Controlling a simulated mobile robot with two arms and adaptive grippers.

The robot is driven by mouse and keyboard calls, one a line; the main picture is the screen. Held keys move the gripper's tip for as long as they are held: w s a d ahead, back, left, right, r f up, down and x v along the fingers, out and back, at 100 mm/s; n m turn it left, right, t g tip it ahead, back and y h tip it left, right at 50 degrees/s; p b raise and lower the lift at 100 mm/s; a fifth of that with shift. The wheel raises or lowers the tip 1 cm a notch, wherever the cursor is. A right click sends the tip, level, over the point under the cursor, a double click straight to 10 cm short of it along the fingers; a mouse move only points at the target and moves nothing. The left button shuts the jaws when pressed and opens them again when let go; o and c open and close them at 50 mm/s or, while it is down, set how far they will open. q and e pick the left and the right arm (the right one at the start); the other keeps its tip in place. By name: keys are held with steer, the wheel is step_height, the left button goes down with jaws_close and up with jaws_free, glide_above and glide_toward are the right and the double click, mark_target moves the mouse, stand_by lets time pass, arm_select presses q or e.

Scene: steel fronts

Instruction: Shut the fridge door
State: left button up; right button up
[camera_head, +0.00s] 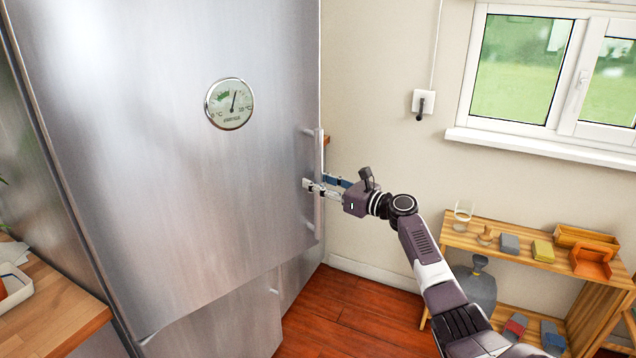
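The fridge door (170,190) is a tall brushed-steel front with a round dial thermometer (230,104). Its lower edge juts out past the steel front below, so the door appears to stand ajar. A vertical bar handle (319,215) is at its right edge. My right gripper (312,186) reaches in from the right and is at the middle of this handle, its fingertips at the bar. The fingers overlap the bar, so I cannot tell whether they are closed on it. The inside of the fridge is hidden. My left gripper is not in view.
A lower steel front (235,325) is under the door. A wooden worktop (60,320) with a white tray is at the left. A wooden shelf (500,250) with small items stands at the right, below a window (520,65). The red-brown floor (350,310) between is clear.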

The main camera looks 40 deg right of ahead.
steer(key=v, duration=1.2)
stand_by(0.6)
stand_by(0.5)
